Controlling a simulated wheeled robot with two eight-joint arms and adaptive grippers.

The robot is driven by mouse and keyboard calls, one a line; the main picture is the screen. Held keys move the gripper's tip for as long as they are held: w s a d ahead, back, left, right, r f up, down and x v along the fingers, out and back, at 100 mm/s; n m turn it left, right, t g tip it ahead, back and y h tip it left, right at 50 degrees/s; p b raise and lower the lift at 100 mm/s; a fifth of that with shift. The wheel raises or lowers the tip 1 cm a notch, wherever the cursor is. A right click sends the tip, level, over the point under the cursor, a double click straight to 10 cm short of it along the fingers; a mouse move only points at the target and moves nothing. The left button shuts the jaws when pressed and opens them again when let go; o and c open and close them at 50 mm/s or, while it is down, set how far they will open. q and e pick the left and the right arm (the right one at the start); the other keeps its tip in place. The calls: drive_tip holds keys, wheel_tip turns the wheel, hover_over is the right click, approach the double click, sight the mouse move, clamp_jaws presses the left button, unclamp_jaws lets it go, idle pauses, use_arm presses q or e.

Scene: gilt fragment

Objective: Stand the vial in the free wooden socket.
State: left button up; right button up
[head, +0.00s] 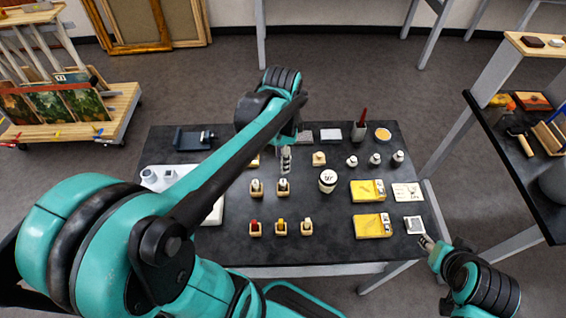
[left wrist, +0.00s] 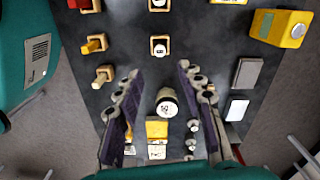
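Small wooden sockets stand in rows on the dark table. In the front row, one socket holds a red-topped piece (head: 254,226), one a yellow-topped piece (head: 280,226) and one a pale-topped piece (head: 306,226). Behind them are two sockets with white-topped pieces (head: 256,186) (head: 283,186). A lone wooden socket (head: 319,159) stands farther back; its contents are too small to tell. I cannot tell which piece is the vial. My left gripper (head: 286,165) points down above the table's middle; its fingers (left wrist: 156,85) are apart and empty. My right gripper (head: 425,241) is by the front right corner.
A white-lidded jar (head: 328,180) stands right of the sockets, with yellow boxes (head: 368,190) (head: 372,226) beyond. Small white bottles (head: 375,159) and a cup with a red-handled tool (head: 359,130) stand behind. A pale tray (head: 212,212) lies left, partly behind my left arm.

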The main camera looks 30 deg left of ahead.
use_arm(q)
drive_tip(key=s+d+r+n+t, duration=0.1)
drive_tip(key=s+d+n+t, duration=0.4)
drive_tip(key=d+n+t, duration=0.2)
drive_tip(key=shift+r+n, duration=0.3)
drive_tip(key=shift+n, duration=0.9)
